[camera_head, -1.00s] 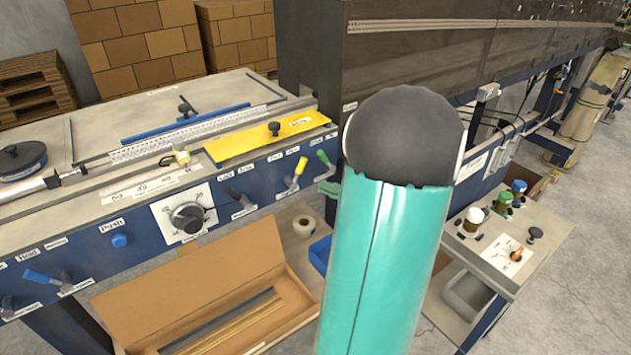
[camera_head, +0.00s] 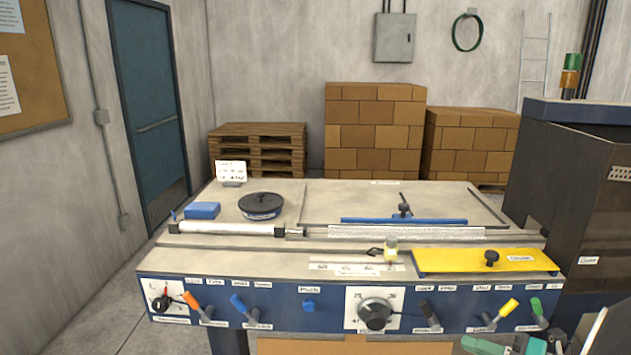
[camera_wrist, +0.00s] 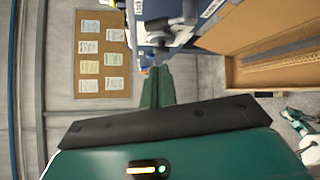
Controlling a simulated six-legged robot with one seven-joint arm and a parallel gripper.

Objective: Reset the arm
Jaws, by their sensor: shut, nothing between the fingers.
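My gripper (camera_wrist: 158,86) shows in the wrist view as two dark green fingers pressed together. It is shut and empty. Its fingertips point toward the blue front of the machine, and I cannot tell the exact gap. In the head view, teal and dark parts of my arm show only at the bottom right corner, below the green lever (camera_head: 537,308). Most of the arm is out of that view. The laminating machine (camera_head: 270,292) stands ahead, with a grey top and a blue front panel of levers and dials.
A yellow plate (camera_head: 450,262), a white roll (camera_head: 225,229) and a black round disc (camera_head: 260,204) are on the machine. An open cardboard box (camera_wrist: 270,80) lies right in the wrist view. Stacked boxes (camera_head: 375,135) and pallets (camera_head: 257,150) stand behind. Floor shows at left.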

